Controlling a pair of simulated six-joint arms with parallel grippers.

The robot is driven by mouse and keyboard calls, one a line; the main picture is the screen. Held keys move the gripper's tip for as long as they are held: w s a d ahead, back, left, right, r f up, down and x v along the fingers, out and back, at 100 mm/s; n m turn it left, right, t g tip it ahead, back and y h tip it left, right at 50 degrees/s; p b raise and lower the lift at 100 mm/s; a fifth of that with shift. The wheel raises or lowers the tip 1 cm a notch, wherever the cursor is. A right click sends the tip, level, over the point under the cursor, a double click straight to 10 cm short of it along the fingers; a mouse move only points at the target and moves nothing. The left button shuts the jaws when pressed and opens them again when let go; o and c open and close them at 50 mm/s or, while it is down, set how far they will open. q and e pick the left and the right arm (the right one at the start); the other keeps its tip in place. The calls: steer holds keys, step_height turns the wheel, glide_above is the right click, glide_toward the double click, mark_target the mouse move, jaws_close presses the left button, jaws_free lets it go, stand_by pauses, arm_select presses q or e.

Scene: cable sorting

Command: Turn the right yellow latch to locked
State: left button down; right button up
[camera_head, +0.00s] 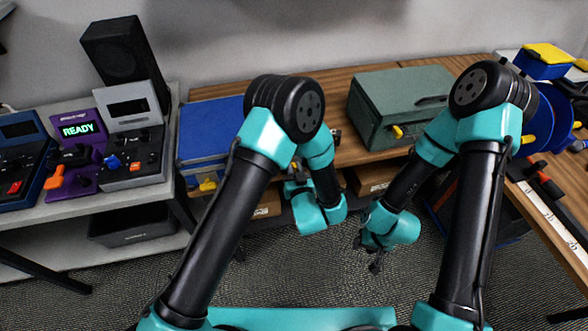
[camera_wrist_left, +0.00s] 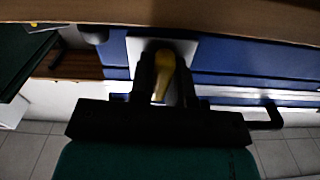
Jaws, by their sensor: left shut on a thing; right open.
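The blue case (camera_head: 208,140) lies on the wooden bench, partly hidden behind my left arm. Its left yellow latch (camera_head: 208,184) shows on the front face. My left gripper (camera_head: 294,170) is at the case's front right, with its fingers mostly hidden in the head view. In the left wrist view, its two dark fingers (camera_wrist_left: 164,82) close on either side of the right yellow latch (camera_wrist_left: 163,70), which sits on a pale plate against the blue case (camera_wrist_left: 230,60). The latch handle runs roughly along the fingers. My right gripper (camera_head: 374,258) hangs open and empty, low over the floor.
A green case (camera_head: 405,95) with a yellow latch (camera_head: 397,131) stands right of the blue case. Left is a grey bench with devices and a purple panel reading READY (camera_head: 77,130). Blue spools (camera_head: 545,120) stand at the right. Cardboard boxes (camera_head: 372,180) sit under the bench.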

arm_select(q)
steer(key=m, duration=0.3)
steer(key=shift+m, duration=0.4)
steer(key=m, duration=0.4)
steer(key=shift+f+m, duration=0.1)
steer(key=shift+m, duration=0.2)
steer(key=m, duration=0.4)
steer(key=shift+d+m, duration=0.1)
steer(key=shift+m, duration=0.2)
steer(key=shift+f+m, duration=0.1)
steer(key=shift+m, duration=1.8)
steer(key=c, duration=1.1)
jaws_free()
steer(key=v, duration=1.7)
steer(key=shift+s, duration=0.2)
